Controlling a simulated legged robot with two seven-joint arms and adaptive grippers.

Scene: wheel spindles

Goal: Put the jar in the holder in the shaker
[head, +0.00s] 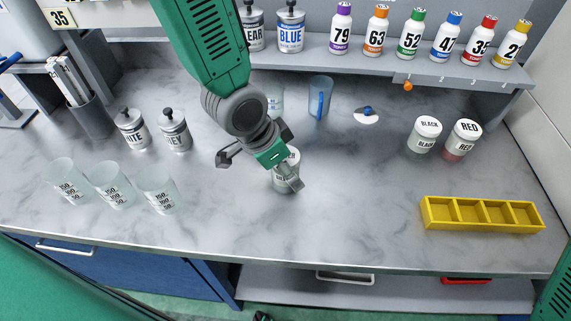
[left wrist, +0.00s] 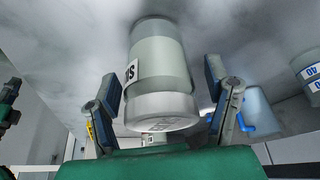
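A pale jar (head: 284,183) with a dark-lettered label stands on the marble counter, partly hidden by my left gripper in the head view. In the left wrist view the jar (left wrist: 158,62) shows its label and whitish lid between the two fingers. My left gripper (head: 260,170) is over the jar with its fingers spread. In the left wrist view the fingers (left wrist: 166,98) stand on either side of the jar, with gaps visible.
Clear cups (head: 110,186) and grey cans (head: 174,130) stand at left. A blue-handled cup (head: 320,97) is behind the jar. Black and red lidded jars (head: 424,135) and a yellow tray (head: 430,213) are at right. A shelf of bottles (head: 440,67) borders the back. The front middle is clear.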

